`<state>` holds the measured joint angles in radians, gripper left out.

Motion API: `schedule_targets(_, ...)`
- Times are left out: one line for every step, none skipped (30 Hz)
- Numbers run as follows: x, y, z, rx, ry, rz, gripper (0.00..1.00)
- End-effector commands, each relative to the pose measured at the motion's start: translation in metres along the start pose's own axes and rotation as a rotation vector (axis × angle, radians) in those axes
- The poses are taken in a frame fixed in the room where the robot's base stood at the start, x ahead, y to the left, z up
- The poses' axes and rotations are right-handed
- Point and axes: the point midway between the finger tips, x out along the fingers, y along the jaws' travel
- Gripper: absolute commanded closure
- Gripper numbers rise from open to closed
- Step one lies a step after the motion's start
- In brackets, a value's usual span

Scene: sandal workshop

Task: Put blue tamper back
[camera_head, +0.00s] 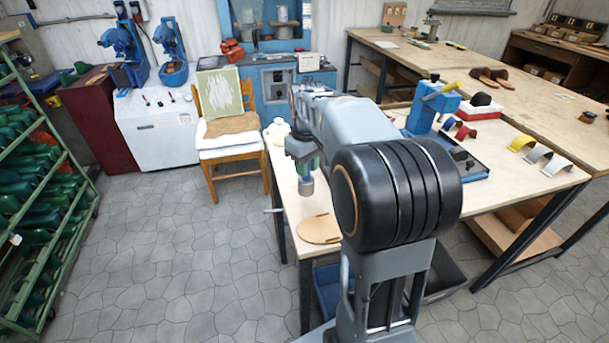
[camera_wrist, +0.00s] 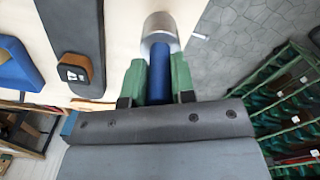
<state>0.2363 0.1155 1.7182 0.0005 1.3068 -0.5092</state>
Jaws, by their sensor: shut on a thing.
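The blue tamper has a blue handle (camera_wrist: 160,75) and a silver metal head (camera_wrist: 160,28) in the wrist view. My gripper (camera_wrist: 159,78) has its green fingers closed on either side of the blue handle. In the head view my gripper (camera_head: 305,166) is over the near-left end of the wooden bench (camera_head: 290,208), pointing down. The tamper's metal head (camera_head: 307,187) shows below the fingers, roughly upright. I cannot tell whether the head touches the bench top. Much of the handle is hidden by the fingers.
A tan flat sole piece (camera_head: 319,229) lies on the bench nearer me. White round items (camera_head: 279,126) stand behind the gripper. A blue press (camera_head: 431,105) and coloured curved straps (camera_head: 522,143) are on the right. A chair (camera_head: 226,125) stands left of the bench, with open floor in front.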

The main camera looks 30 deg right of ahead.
Motion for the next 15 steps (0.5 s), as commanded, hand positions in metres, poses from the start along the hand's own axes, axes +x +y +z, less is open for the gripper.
schedule_targets(0.001, 0.000, -0.002, 0.000, 0.000, 0.000, 1.00)
schedule_targets(0.004, 0.001, -0.003, 0.000, -0.001, 0.000, 1.00)
schedule_targets(0.007, 0.001, -0.006, 0.000, -0.001, -0.001, 1.00)
schedule_targets(0.010, 0.002, -0.009, 0.000, -0.001, 0.000, 1.00)
schedule_targets(0.015, 0.002, -0.009, 0.001, -0.001, -0.001, 1.00)
schedule_targets(0.021, 0.002, -0.009, 0.001, -0.002, -0.001, 1.00)
schedule_targets(0.025, 0.002, -0.009, 0.001, -0.001, 0.000, 1.00)
schedule_targets(0.029, 0.002, -0.008, 0.001, -0.002, -0.001, 1.00)
schedule_targets(0.033, 0.002, -0.008, 0.001, -0.001, 0.000, 1.00)
schedule_targets(0.035, 0.002, -0.008, 0.001, 0.000, 0.000, 1.00)
schedule_targets(0.037, 0.002, -0.008, 0.001, 0.001, 0.000, 1.00)
schedule_targets(0.038, 0.002, -0.008, 0.001, 0.001, 0.000, 1.00)
schedule_targets(0.039, 0.002, -0.008, 0.001, 0.001, 0.000, 1.00)
schedule_targets(0.040, 0.002, -0.008, 0.001, 0.001, 0.001, 1.00)
schedule_targets(0.040, 0.002, -0.008, 0.001, 0.001, 0.001, 1.00)
